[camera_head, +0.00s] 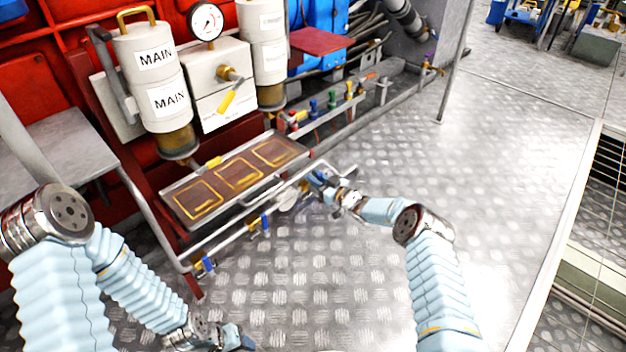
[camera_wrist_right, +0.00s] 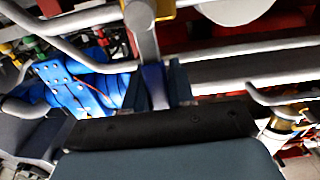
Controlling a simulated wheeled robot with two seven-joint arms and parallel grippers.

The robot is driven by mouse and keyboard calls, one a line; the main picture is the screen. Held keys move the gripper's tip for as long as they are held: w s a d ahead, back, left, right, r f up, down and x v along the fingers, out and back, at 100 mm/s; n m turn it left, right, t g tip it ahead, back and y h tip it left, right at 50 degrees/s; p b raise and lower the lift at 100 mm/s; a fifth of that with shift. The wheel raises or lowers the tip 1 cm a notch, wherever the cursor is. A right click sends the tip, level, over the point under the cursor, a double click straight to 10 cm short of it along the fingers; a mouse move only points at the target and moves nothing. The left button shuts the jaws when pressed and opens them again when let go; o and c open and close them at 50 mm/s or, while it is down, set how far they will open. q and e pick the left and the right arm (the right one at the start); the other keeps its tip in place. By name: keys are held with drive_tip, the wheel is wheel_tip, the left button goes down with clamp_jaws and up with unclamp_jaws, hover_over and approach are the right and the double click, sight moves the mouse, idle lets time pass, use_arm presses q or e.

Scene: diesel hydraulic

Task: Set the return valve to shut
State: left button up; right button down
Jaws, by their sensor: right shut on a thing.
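My right gripper (camera_head: 318,182) is at the front rail by the right end of the drip tray, its fingers pointing left. In the right wrist view, its dark fingers (camera_wrist_right: 158,88) are shut on the blue end of a valve lever (camera_wrist_right: 153,78). The lever's grey arm runs up to a brass fitting (camera_wrist_right: 138,14). No label is readable, so I cannot confirm by name that this is the return valve. In the head view the gripper hides most of this lever. My left gripper (camera_head: 234,340) is at the bottom edge; its fingers are unclear.
The drip tray (camera_head: 235,158) stands behind the front rail (camera_head: 225,232). Two other blue-handled valves (camera_head: 265,222) (camera_head: 207,264) hang along the rail. Filters marked MAIN (camera_head: 170,98), a gauge (camera_head: 206,21) and a yellow lever (camera_head: 227,101) are behind. The floor at right is clear.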

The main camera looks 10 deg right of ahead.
idle(0.3)
drive_tip(key=c, duration=1)
unclamp_jaws()
drive_tip(key=shift+c, duration=0.2)
drive_tip(key=shift+s+d, duration=0.15)
drive_tip(key=shift+s, duration=0.05)
drive_tip(key=p+v, duration=0.5)
drive_tip(key=v, duration=0.8)
drive_tip(key=shift+s, duration=0.2)
drive_tip(key=shift+d, duration=0.1)
